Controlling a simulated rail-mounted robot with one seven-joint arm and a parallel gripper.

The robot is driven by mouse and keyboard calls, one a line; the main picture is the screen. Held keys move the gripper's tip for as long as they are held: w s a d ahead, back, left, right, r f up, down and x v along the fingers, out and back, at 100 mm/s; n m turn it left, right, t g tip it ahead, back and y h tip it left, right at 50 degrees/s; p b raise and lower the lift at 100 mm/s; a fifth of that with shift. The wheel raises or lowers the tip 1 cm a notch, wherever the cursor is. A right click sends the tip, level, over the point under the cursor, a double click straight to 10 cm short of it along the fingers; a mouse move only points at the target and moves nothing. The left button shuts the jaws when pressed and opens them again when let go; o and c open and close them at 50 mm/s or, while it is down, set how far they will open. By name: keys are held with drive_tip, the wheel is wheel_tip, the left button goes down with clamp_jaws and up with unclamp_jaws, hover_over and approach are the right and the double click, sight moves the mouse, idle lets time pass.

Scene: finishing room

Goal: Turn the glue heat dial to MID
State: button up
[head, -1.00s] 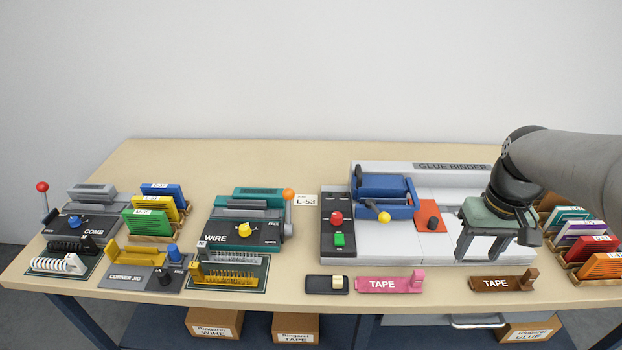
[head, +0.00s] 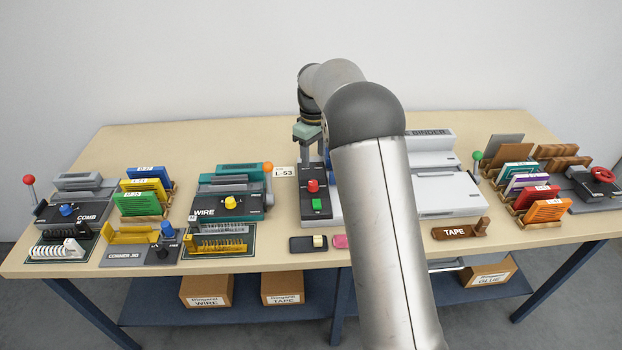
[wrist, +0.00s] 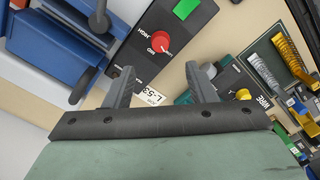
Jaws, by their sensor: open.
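The glue heat dial is a red round knob (head: 313,186) on the dark control panel (head: 307,206) at the left end of the glue binder (head: 447,185). In the wrist view the red dial (wrist: 160,42) shows with small white labels beside it, too small to read surely; its pointer setting is unclear. My gripper (head: 312,150) hangs above the back end of the panel, fingers down. In the wrist view my gripper (wrist: 161,70) is open and empty, and the dial lies beyond the fingertips, apart from them.
A green button (head: 317,205) sits on the panel in front of the dial. The blue clamp (wrist: 65,45) is beside the panel; my arm hides it in the head view. The wire machine (head: 232,203) stands left, with an L-53 card (head: 284,172) between.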

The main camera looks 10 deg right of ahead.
sight(313, 182)
wheel_tip(313, 182, down, 10)
drive_tip(key=shift+f+p, duration=0.1)
drive_tip(key=shift+p, duration=0.75)
drive_tip(key=c, duration=1)
